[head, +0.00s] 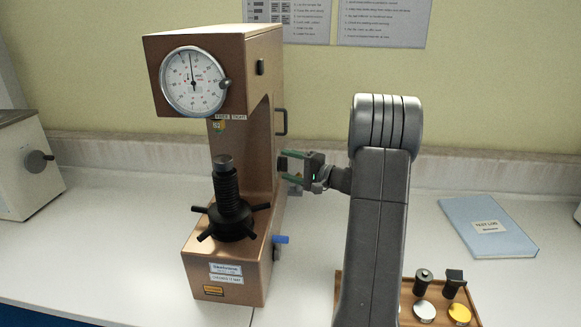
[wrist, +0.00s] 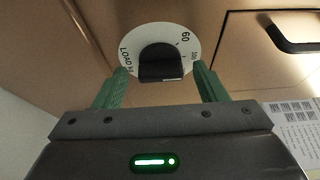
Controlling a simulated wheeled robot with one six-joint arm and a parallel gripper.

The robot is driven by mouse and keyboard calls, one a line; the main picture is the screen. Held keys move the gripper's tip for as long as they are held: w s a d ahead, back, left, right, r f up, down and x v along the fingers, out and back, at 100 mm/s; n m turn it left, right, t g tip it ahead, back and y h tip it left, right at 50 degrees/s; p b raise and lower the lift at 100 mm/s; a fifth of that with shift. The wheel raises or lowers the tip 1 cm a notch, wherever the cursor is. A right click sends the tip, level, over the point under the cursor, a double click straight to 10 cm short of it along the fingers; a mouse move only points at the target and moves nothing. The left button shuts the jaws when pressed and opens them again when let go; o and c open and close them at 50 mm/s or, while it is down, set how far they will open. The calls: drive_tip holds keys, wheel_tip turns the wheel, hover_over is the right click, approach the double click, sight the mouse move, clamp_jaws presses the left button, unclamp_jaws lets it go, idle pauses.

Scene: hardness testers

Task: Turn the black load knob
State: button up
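The black load knob (wrist: 160,62) sits on a round white dial plate (wrist: 187,33) marked "LOAD", "60" and "100", in the wrist view. The dial is on the brown side wall of the hardness tester (head: 262,130). My gripper (wrist: 162,80) has its two green fingers apart, one on each side of the knob, with visible gaps between fingers and knob. In the head view my gripper (head: 284,168) is at the tester's right side, at mid height. The knob is hard to make out there, near the fingertips.
A black handle (head: 283,122) sticks out above the gripper, also seen in the wrist view (wrist: 280,38). A blue-tipped lever (head: 281,239) is low on the same side. A wooden tray (head: 408,303) with indenters and test blocks and a blue folder (head: 470,220) lie at the right.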

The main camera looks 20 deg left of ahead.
drive_tip(key=s+d+b, duration=0.2)
drive_tip(key=d, duration=1.1)
drive_tip(key=shift+d, duration=0.35)
drive_tip(key=shift+a, duration=0.1)
drive_tip(key=w+a+p, duration=0.2)
drive_tip(key=a, duration=1.1)
drive_tip(key=shift+a, duration=0.25)
drive_tip(key=shift+d, duration=0.1)
